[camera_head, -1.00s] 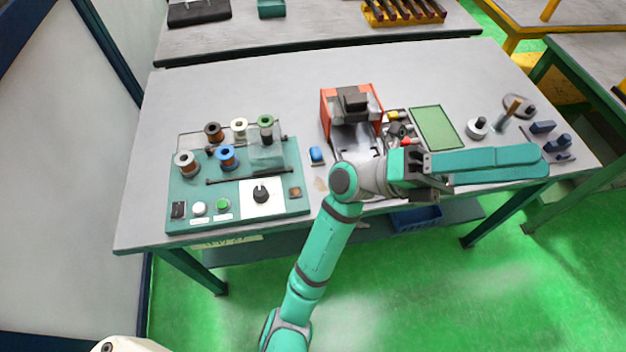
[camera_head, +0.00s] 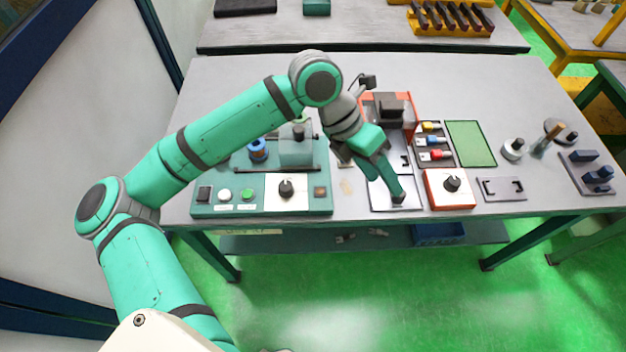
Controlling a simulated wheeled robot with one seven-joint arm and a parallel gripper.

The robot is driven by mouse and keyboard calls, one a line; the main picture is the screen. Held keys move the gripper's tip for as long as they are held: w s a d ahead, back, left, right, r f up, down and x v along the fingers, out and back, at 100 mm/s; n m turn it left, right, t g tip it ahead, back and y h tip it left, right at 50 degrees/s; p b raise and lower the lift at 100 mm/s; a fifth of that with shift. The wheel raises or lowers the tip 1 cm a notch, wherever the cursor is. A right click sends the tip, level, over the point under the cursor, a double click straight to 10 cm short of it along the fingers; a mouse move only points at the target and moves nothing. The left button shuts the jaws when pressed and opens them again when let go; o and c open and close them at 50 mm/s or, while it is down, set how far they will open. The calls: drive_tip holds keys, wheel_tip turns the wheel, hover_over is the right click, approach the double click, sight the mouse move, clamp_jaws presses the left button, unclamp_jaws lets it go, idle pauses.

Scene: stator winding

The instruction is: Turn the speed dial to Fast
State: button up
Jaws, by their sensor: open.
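Two black knobs are in view. One dial (camera_head: 286,188) sits on a white plate on the front of the green winding machine (camera_head: 262,208), right of its buttons. The other knob (camera_head: 452,183) is on top of an orange box with a white face, further right. The lettering around both is too small to read, so I cannot tell either setting. My gripper (camera_head: 378,182) is open and appears empty. It points down over the table between the two knobs, touching neither as far as I can see.
A blue spool (camera_head: 258,150) and a clear cover (camera_head: 297,152) stand on the machine behind the dial. An orange press (camera_head: 388,108) stands behind my gripper. A tray of coloured connectors (camera_head: 433,142) and a green mat (camera_head: 470,143) lie to the right. The table's front edge is close to both knobs.

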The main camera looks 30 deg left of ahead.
drive_tip(key=s+a+f+n+y, duration=0.1)
drive_tip(key=s+a+f+y, duration=0.15)
drive_tip(key=a, duration=0.85)
drive_tip(key=n+g+y, duration=0.1)
drive_tip(key=n+y, duration=0.1)
drive_tip(key=y, duration=0.2)
approach(285, 186)
wheel_tip(285, 186, down, 9)
drive_tip(key=shift+w, duration=0.15)
drive_tip(key=c, duration=1.1)
